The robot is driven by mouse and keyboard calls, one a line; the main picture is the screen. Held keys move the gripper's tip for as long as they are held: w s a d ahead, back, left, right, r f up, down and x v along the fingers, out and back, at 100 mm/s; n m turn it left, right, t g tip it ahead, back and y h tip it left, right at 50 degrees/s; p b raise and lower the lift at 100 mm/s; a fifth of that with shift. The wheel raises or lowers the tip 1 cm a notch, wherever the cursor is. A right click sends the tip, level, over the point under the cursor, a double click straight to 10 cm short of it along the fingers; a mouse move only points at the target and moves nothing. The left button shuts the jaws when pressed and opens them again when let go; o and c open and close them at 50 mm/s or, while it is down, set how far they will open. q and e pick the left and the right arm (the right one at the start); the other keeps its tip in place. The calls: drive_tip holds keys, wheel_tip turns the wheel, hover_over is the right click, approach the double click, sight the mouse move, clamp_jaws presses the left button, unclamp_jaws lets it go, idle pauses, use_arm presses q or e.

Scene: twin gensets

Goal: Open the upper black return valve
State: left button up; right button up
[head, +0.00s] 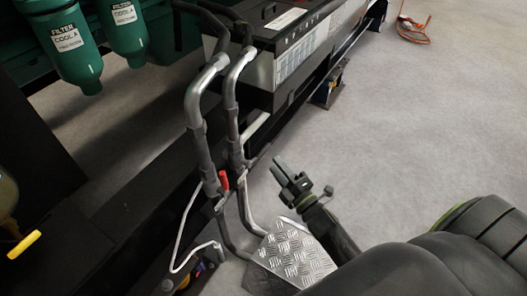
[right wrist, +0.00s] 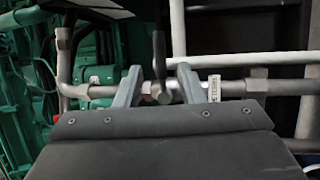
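In the right wrist view a valve with a dark upright lever (right wrist: 159,55) sits on a grey horizontal pipe (right wrist: 98,91). A small white tag (right wrist: 214,88) hangs on the pipe to its right. My right gripper (right wrist: 159,76) is open, and the lever shows between its two fingers, with nothing held. Whether the fingers reach to its depth is unclear. In the head view my right gripper (head: 284,172) is just right of the bent grey pipes (head: 236,100); I cannot make out the black lever there. My left gripper is not in view.
A red lever (head: 224,181) is low on the pipes, and a yellow handle (head: 24,244) is at far left. Green filters (head: 60,45) hang at upper left. A metal tread plate (head: 292,252) is below my right gripper. Open floor (head: 430,120) lies to the right.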

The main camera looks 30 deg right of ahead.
sight(264, 149)
drive_tip(key=x, duration=0.7)
drive_tip(key=shift+w+b, duration=0.25)
drive_tip(key=shift+b, duration=0.1)
drive_tip(key=shift+c, duration=0.4)
clamp_jaws()
